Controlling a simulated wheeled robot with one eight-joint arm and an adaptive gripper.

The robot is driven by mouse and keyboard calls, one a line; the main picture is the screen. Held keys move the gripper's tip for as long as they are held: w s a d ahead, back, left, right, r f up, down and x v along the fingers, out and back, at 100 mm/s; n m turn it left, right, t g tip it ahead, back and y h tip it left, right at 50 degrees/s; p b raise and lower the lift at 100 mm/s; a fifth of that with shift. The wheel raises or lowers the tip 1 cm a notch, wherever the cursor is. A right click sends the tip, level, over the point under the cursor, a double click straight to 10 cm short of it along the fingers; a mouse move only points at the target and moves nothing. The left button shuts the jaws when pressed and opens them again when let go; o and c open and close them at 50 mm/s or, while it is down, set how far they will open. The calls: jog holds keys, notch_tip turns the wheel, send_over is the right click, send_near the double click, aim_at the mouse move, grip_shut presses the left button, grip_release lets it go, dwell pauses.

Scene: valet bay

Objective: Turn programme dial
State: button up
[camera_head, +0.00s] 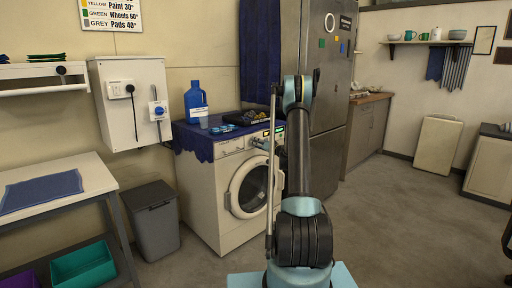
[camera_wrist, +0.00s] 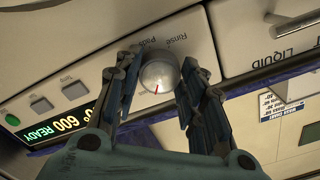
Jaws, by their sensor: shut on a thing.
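The programme dial (camera_wrist: 158,73) is a round silver knob with a red pointer mark, on the cream control panel of the washing machine (camera_head: 213,190). In the wrist view the panel appears roughly upside down, and the words "Rinse" and "Pads" are printed beside the dial. The red mark points toward the bottom of that picture. My gripper (camera_wrist: 160,69) has its two dark fingers on opposite sides of the dial, shut on it. The lit display (camera_wrist: 52,132) reads "READY" and "600", partly covered by my gripper. In the head view the dial cannot be made out.
Several square buttons (camera_wrist: 74,90) sit beside the dial, and a drawer marked "LIQUID" (camera_wrist: 262,38) is on its other side. A blue cloth, a blue jug (camera_head: 196,102) and a dark tray (camera_head: 245,118) are on the machine. A grey bin (camera_head: 152,218) stands left; open floor lies right.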

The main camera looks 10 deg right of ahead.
jog(key=m, duration=1)
jog(key=shift+d+m, duration=0.1)
jog(key=shift+m, duration=0.2)
dwell(0.4)
jog(key=o, duration=1.1)
jog(key=shift+s, duration=0.1)
jog(key=v, duration=1.1)
jog(key=shift+s+d, duration=0.25)
jog(key=shift+s, duration=0.05)
jog(key=shift+f, duration=0.1)
